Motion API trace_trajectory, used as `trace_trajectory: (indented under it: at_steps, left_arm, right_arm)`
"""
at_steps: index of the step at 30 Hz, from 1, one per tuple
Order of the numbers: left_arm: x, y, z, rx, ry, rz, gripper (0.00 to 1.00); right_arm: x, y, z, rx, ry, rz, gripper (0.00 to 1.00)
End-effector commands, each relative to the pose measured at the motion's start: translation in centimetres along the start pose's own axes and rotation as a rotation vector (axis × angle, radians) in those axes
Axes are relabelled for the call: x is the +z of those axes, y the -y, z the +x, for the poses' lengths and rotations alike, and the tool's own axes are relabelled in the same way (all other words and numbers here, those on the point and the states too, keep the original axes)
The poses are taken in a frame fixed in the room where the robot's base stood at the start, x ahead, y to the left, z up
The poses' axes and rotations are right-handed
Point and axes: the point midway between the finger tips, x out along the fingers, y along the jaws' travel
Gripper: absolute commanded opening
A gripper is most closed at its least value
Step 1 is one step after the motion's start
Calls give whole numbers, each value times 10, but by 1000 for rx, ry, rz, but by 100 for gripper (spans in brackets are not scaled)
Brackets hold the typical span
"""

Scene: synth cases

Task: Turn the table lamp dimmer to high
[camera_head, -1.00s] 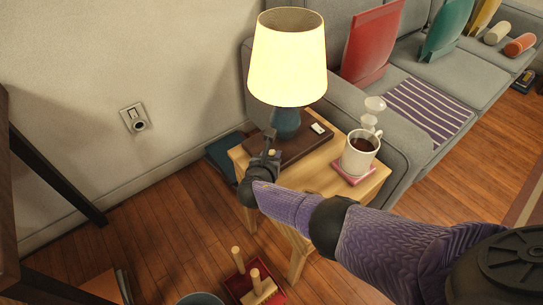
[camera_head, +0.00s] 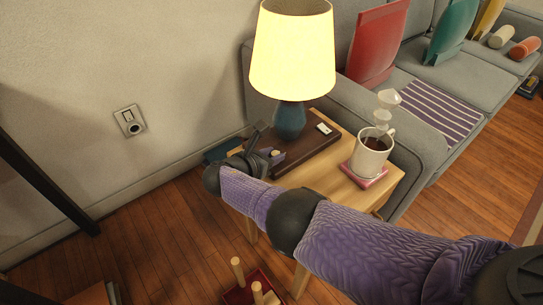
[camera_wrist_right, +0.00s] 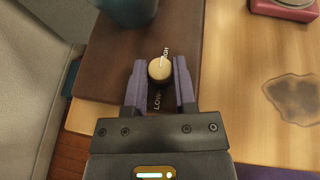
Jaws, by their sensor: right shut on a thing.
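The lit table lamp (camera_head: 290,50) with a dark blue base (camera_head: 289,119) stands on a dark brown board (camera_head: 310,146) on the wooden side table. The dimmer is a round cream knob (camera_wrist_right: 159,69) near the board's front edge. A "LOW" mark (camera_wrist_right: 157,100) shows below the knob, and a partly hidden mark ending in "GH" shows just above it. The knob's pale line points up and slightly right, toward that upper mark. My right gripper (camera_head: 272,157) is shut on the knob, with its purple fingers (camera_wrist_right: 159,76) on both sides. My left gripper is out of view.
A mug of dark liquid (camera_head: 370,152) stands on a pink coaster (camera_head: 364,175) at the table's right side. A grey sofa (camera_head: 425,160) is behind it. A red tray with wooden pegs (camera_head: 240,293) is on the floor below.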

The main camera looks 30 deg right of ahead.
Motion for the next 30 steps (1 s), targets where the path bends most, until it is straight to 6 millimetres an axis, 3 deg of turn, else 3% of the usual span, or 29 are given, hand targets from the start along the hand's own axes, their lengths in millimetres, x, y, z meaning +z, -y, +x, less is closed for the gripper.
trace_trajectory:
  at_steps: [9, 10, 15, 23, 30]
  left_arm:
    - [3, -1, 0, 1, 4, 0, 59]
    - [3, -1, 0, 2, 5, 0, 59]
    - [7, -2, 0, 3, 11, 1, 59]
    - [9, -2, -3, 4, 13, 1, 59]
    - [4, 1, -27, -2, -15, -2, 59]
  right_arm:
    - [2, 0, 1, -2, 5, 2, 0]
    - [2, 0, 1, -1, 5, 2, 36]
    - [2, 0, 0, -1, 4, 2, 68]
    - [2, 0, -4, 1, 2, 2, 68]
    - [7, -1, -63, 4, 1, 4, 68]
